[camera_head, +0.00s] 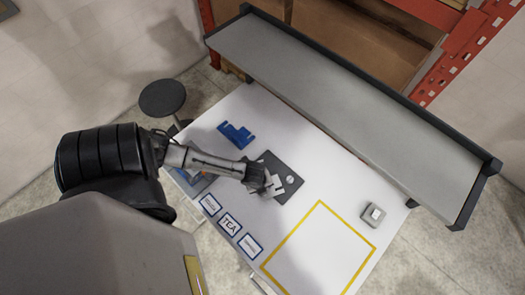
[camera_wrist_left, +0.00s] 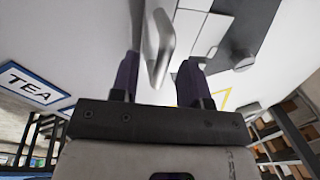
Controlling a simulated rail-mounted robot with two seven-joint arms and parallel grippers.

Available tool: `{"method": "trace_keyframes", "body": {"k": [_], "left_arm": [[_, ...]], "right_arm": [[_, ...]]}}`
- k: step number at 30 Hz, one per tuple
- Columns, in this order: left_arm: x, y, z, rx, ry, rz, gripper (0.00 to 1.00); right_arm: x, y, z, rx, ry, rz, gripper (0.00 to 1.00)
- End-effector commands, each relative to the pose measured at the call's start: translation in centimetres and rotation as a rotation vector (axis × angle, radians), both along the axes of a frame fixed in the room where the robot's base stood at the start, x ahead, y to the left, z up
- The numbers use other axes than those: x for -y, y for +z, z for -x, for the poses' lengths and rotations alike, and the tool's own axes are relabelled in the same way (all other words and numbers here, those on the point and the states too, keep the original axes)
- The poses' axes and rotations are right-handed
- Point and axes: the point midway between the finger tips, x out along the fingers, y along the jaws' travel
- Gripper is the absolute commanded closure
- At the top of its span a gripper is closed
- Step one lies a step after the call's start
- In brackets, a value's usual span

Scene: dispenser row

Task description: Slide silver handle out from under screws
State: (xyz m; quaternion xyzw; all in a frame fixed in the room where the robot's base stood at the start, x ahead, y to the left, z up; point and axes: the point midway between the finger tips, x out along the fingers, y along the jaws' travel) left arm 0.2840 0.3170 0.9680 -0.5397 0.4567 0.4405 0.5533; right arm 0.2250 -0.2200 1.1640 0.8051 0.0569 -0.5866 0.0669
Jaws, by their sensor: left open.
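In the left wrist view, a silver handle-like bar (camera_wrist_left: 160,45) stands between the two fingers of my left gripper (camera_wrist_left: 155,82). The fingers are apart, with a gap visible beside the bar. In the head view, my left gripper (camera_head: 262,181) is low over a dark grey panel (camera_head: 288,170) on the white table and hides part of it. Pale pieces (camera_head: 275,187) show beside the gripper tip; I cannot tell the handle from the others there. I cannot make out any screws clearly in either view. My right gripper is not in view.
A blue bracket-like part (camera_head: 236,134) lies behind the arm. Labelled cards, one reading TEA (camera_head: 229,224), line the front-left edge. A yellow square outline (camera_head: 320,248) marks clear table. A grey box (camera_head: 375,214) sits at right. A long grey shelf (camera_head: 350,105) runs along the back.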

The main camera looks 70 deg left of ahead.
Motion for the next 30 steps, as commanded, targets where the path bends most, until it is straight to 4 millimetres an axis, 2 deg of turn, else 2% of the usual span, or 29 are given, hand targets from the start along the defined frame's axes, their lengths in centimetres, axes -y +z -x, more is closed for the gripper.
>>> {"method": "trace_keyframes", "body": {"k": [6,15,28,30], "left_arm": [[0.02,-0.90,-0.21,0.001,0.000,0.000,0.58],[0.04,-0.99,-0.22,0.001,0.000,0.000,0.58],[0.03,-0.98,-0.19,0.000,0.000,0.000,0.98],[0.03,-0.98,-0.19,0.000,0.000,0.000,1.00]], "right_arm": [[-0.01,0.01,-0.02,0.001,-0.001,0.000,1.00],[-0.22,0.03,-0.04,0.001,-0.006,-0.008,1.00],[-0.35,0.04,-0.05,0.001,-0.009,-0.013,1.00],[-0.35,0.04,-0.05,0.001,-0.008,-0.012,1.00]]}}
